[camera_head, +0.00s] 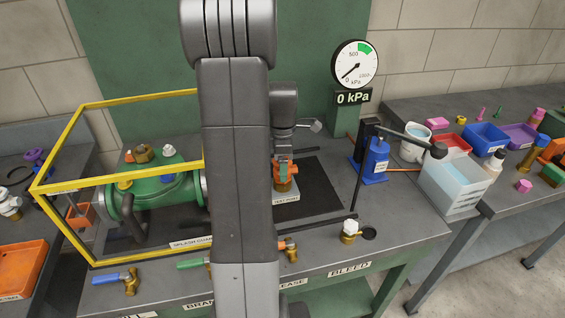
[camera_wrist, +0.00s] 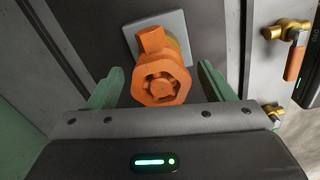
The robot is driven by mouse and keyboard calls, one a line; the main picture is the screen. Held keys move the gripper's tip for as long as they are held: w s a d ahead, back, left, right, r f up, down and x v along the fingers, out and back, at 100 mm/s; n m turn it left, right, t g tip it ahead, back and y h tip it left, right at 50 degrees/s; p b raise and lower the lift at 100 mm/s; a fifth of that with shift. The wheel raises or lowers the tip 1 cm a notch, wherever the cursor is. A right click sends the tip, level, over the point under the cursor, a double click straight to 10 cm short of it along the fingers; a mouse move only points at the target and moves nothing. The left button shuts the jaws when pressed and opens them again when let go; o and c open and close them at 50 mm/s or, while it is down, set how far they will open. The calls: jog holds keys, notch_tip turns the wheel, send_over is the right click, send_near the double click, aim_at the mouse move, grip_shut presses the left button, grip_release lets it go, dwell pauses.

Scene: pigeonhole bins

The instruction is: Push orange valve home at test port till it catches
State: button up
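The orange valve (camera_wrist: 160,82) has a hexagonal socketed top and a side tab. It sits over a brass fitting on the light grey plate of the test port (camera_wrist: 143,24). In the head view the valve (camera_head: 287,185) stands on the bench above the "TEST PORT" label (camera_head: 286,198). My gripper (camera_head: 284,168) is directly above it. In the wrist view my gripper (camera_wrist: 160,70) is open, with one green finger on each side of the valve and gaps between. I cannot tell how deep the valve sits or whether it is caught.
A yellow-framed splash guard (camera_head: 110,104) around green pipework stands left. A blue pump (camera_head: 374,160) with a long black lever stands right. The gauge (camera_head: 354,63) and display read 0 kPa. Several small valves line the front edge; a clear tub (camera_head: 455,185) stands farther right.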

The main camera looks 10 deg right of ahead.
notch_tip(320, 180, up, 5)
jog(key=p, duration=0.4)
dwell(0.4)
notch_tip(320, 180, up, 14)
jog(key=b, duration=0.1)
dwell(0.4)
jog(key=shift+f, duration=0.15)
notch_tip(320, 180, down, 16)
jog(key=shift+r+b, duration=0.2)
jog(key=shift+b, duration=0.15)
jog(key=shift+f+b, duration=0.75)
jog(key=shift+f, duration=0.3)
jog(key=shift+s+r, duration=0.1)
